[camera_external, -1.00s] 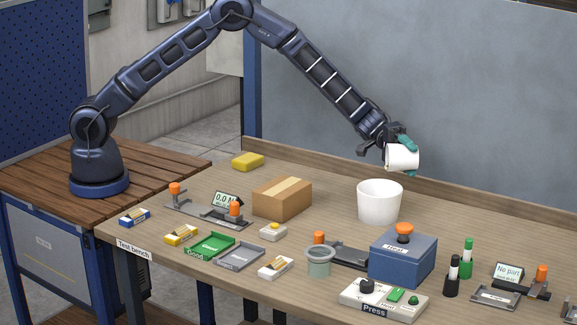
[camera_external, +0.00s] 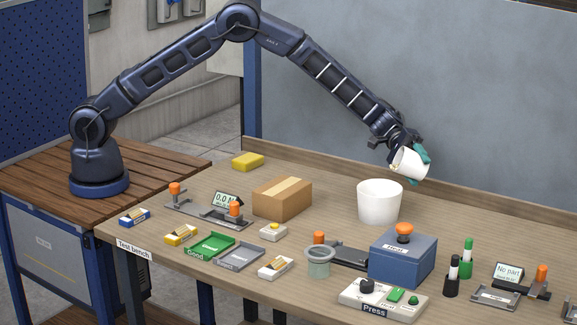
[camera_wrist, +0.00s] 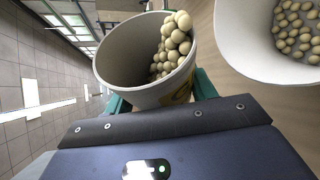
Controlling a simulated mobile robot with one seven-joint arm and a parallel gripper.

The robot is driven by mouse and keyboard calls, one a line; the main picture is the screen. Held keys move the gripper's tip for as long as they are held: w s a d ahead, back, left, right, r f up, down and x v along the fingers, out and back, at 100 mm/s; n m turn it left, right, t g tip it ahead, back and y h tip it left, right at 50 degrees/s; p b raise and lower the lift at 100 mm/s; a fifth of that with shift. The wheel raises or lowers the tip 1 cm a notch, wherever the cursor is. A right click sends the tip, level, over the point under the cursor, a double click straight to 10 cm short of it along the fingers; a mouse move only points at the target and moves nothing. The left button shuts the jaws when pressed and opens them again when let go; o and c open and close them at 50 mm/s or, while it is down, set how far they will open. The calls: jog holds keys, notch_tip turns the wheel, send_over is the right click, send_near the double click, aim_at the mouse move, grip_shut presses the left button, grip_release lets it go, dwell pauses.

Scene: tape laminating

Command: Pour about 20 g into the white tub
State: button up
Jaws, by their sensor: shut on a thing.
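My gripper (camera_external: 411,163), with teal fingers, is shut on a white cup (camera_external: 408,166) and holds it above the white tub (camera_external: 379,204). The cup is tilted, its mouth toward the lower left in the external view. In the wrist view the cup (camera_wrist: 125,62) holds round beige pellets (camera_wrist: 174,46), heaped against its right side toward the tub. The white tub stands upright on the bench. Its rim area shows at the right of the wrist view (camera_wrist: 238,50), with several pellets (camera_wrist: 297,28) on its floor. The tub's inside is hidden in the external view.
A cardboard box (camera_external: 282,199) stands left of the tub. A blue box with an orange knob (camera_external: 402,258) stands in front of it. Trays, fixtures, a press control and small displays fill the front of the bench (camera_external: 330,185). A yellow sponge-like block (camera_external: 247,161) lies at the back left.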

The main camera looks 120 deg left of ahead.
jog(key=shift+f+n+g, duration=0.4)
jog(key=shift+f+n, duration=0.25)
jog(key=shift+n, duration=0.15)
jog(key=shift+r+n+g+h, duration=0.45)
jog(key=shift+n+g, duration=0.35)
jog(key=shift+n, duration=0.3)
jog(key=shift+w+a+f+n+g, duration=0.15)
jog(key=shift+w+f+n+g, duration=0.1)
jog(key=shift+f, duration=0.3)
jog(key=shift+w+a+f+n+g, duration=0.15)
jog(key=shift+w+f+n, duration=0.1)
jog(key=shift+f, duration=0.25)
jog(key=f, duration=0.1)
jog(key=w+f+n+g+h, duration=0.1)
jog(key=a+f+n, duration=0.1)
jog(key=shift+w+f+g+b, duration=0.15)
jog(key=shift+w+g+b, duration=0.1)
jog(key=shift+g+b, duration=0.05)
jog(key=shift+w+a+f+n+g+h, duration=0.25)
jog(key=shift+w+f+n+g+h, duration=0.15)
jog(key=shift+n, duration=0.5)
